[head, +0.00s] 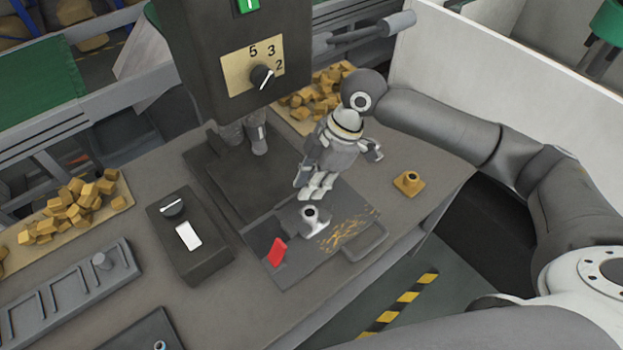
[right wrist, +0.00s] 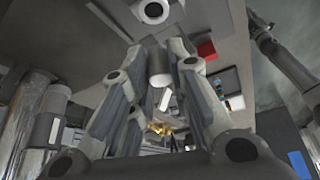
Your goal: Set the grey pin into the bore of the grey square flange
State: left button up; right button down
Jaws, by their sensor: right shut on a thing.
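The grey square flange (head: 313,219), with a round bore in its raised collar, sits on a dark plate at the table's front. My right gripper (head: 318,187) is just behind and above it, pointing down. In the right wrist view, my right gripper (right wrist: 162,72) is shut on the grey pin (right wrist: 159,66), a short cylinder between the fingertips. The flange's collar and bore (right wrist: 152,10) show at the top edge there, apart from the pin. In the head view the fingers hide most or all of the pin. My left gripper is not in view.
A red block (head: 277,251) lies left of the flange, with yellow chips (head: 348,230) to its right. A yellow flange (head: 408,182) stands further right. A machine head (head: 235,60) rises behind; a control box (head: 188,235) and slotted tray (head: 70,290) are left.

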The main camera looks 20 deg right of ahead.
jog(key=shift+f+b, duration=2.15)
jog(key=shift+b, duration=0.3)
jog(key=shift+f, duration=1.05)
jog(key=shift+p, duration=0.5)
jog(key=shift+d+f+p, duration=0.1)
jog(key=shift+f+p, duration=0.25)
jog(key=shift+p, duration=0.55)
jog(key=c, duration=1.3)
grip_release()
jog(key=shift+o, duration=0.5)
